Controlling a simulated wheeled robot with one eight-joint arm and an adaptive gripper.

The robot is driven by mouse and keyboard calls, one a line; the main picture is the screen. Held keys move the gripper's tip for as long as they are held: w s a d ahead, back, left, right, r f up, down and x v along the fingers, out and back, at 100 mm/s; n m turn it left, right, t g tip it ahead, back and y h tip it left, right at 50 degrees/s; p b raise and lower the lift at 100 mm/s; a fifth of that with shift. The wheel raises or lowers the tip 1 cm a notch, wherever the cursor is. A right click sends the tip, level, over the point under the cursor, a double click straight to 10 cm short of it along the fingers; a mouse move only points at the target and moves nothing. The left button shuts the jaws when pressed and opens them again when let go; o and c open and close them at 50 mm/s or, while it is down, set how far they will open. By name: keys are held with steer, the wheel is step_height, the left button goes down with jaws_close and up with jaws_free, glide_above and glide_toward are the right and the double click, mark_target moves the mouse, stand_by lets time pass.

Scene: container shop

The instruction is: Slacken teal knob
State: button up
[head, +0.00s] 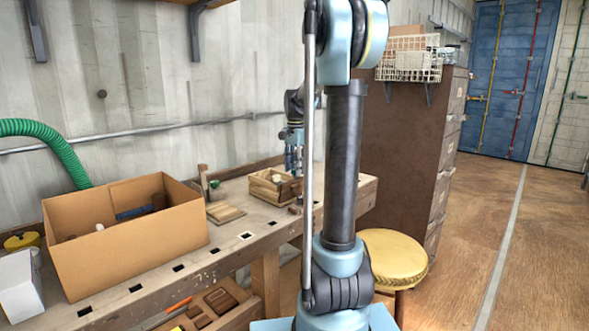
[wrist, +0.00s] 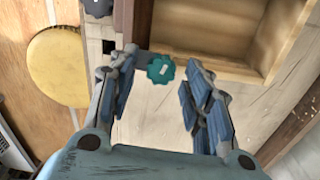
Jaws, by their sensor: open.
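The teal knob (wrist: 161,69) is a small scalloped disc with a pale mark on top. In the wrist view it lies at the top middle, just ahead of and between my gripper's blue-padded fingers. My gripper (wrist: 165,85) is open and nothing is held in it. In the head view my gripper (head: 293,162) points down over the far end of the workbench, beside a wooden tray. I cannot make out the teal knob in the head view.
A wooden tray (wrist: 200,28) is close beyond the knob. A yellow stool (head: 394,258) stands beside the workbench (head: 245,237). A cardboard box (head: 130,255) sits on the near bench. A brown cabinet (head: 400,130) stands behind.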

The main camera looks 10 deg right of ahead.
steer(key=c, duration=1.1)
steer(key=shift+o, duration=0.2)
steer(key=shift+n, duration=1.5)
steer(key=n, duration=0.4)
steer(key=shift+w+n, duration=0.1)
steer(key=shift+n, duration=0.2)
steer(key=n, duration=0.3)
steer(key=shift+a+n, duration=0.1)
steer(key=shift+n, duration=2.2)
